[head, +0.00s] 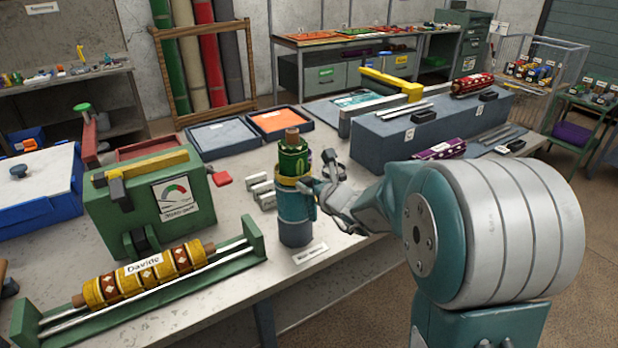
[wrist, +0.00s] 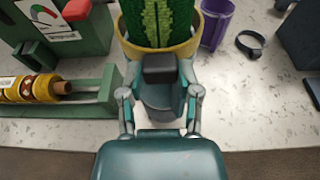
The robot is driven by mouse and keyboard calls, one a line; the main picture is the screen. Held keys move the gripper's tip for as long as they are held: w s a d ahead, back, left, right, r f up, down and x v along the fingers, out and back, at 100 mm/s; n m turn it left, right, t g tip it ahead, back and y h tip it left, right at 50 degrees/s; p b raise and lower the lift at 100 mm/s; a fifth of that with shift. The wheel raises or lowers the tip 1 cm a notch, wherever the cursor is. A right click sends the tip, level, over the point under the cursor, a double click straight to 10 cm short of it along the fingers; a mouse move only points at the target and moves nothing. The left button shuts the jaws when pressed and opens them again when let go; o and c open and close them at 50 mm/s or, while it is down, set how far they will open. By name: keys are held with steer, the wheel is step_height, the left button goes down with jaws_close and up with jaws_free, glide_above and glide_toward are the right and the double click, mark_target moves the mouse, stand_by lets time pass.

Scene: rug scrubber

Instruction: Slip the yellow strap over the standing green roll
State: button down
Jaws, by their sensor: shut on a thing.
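The green roll (head: 293,158) stands upright with a brown core end on top, in a blue-grey cylindrical holder (head: 295,222). In the wrist view the roll (wrist: 157,22) shows dark and bright green patterning. The yellow strap (head: 286,181) forms a loop around the lower visible part of the roll, just above the holder. In the wrist view the strap (wrist: 190,46) curves around both sides of the roll; its far side is hidden. My gripper (head: 316,187) is shut on the strap at its near side, and its fingers (wrist: 160,72) hide that part.
A green press-like box (head: 150,205) with a gauge stands left. A yellow patterned roll (head: 150,275) labelled Davide lies in a green cradle. A grey-blue bench block (head: 430,125) stands behind.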

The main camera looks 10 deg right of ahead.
steer(key=shift+f, duration=0.25)
steer(key=shift+c, duration=1.1)
jaws_free()
